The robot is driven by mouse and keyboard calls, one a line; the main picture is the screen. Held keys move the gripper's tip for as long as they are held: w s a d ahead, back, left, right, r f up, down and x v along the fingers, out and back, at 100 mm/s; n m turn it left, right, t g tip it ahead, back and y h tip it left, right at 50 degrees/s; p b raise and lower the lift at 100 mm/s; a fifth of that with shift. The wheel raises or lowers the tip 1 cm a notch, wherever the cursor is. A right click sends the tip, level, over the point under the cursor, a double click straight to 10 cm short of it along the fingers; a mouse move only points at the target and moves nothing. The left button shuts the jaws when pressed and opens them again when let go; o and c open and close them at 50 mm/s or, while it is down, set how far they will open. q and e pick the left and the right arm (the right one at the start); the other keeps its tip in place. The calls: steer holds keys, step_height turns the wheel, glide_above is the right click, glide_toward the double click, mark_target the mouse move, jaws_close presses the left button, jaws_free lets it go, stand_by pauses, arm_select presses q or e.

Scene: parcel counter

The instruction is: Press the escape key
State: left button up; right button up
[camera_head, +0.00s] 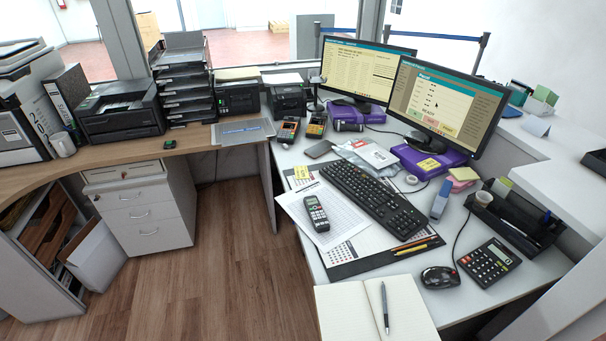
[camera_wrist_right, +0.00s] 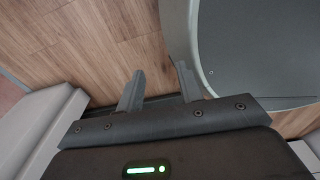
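The black keyboard (camera_head: 372,197) lies on the white desk in the head view, set at a slant in front of the two monitors. Its single keys are too small to read, so I cannot pick out the escape key. My right gripper (camera_wrist_right: 158,86) shows only in the right wrist view. Its two fingers are apart with nothing between them, above the wooden floor and away from the keyboard. My left gripper is in neither view.
A phone-like handset (camera_head: 316,213) lies on papers beside the keyboard. Pencils (camera_head: 416,244), a mouse (camera_head: 440,277), a calculator (camera_head: 489,262) and an open notebook (camera_head: 352,312) are nearer. Two monitors (camera_head: 447,105) stand behind. Wooden floor (camera_head: 205,270) is clear at left.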

steer(key=shift+s, duration=0.3)
steer(key=shift+c, duration=0.8)
jaws_close()
steer(key=shift+a, duration=0.1)
stand_by(0.8)
